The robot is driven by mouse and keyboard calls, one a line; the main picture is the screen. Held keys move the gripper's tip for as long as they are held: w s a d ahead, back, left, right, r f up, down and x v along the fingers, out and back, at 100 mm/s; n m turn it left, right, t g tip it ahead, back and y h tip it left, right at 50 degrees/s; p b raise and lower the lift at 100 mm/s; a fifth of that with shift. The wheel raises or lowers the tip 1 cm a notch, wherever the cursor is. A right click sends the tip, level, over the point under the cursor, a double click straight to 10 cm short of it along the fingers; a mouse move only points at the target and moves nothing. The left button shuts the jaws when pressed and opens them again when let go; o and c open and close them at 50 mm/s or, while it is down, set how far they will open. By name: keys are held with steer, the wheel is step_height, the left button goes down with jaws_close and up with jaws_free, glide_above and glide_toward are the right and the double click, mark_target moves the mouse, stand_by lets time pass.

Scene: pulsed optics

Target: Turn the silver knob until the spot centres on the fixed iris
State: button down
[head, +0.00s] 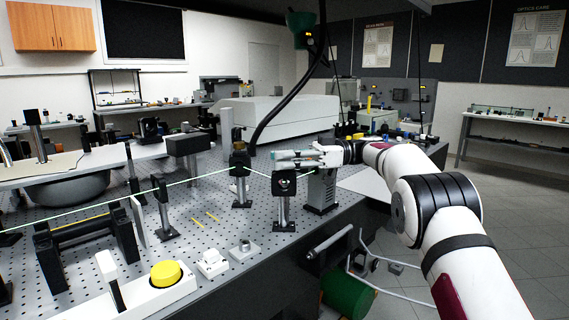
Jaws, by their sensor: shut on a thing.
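My gripper (279,159) reaches in from the right, its fingers pointing left above the front of the optical table. Its fingertips are shut on a small part beside a black post-mounted optic (240,163). I take this part to be the silver knob, but it is mostly hidden between the fingers. A second black mount with a round opening (284,184) stands on a post in front of and below the gripper. It may be the fixed iris. A green beam runs from the left to the black optic and on towards the right. I cannot make out the spot's position.
The perforated optical table (215,240) holds several posts and mounts. A white box with a yellow button (166,273) and small white-based parts (212,263) sit at the front edge. A thick black cable (290,95) hangs behind the gripper. Open floor lies at right.

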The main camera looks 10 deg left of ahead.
stand_by(0.4)
steer(key=c, duration=1.3)
jaws_free()
steer(key=shift+r+t+p, duration=0.15)
steer(key=shift+t+p, duration=0.15)
steer(key=shift+p, duration=0.25)
steer(key=shift+s+m+p, duration=0.1)
steer(key=shift+m+p, duration=0.3)
steer(key=m+t+y+p, duration=0.1)
steer(key=t+p, duration=0.1)
steer(key=p, duration=0.1)
steer(key=shift+r, duration=0.15)
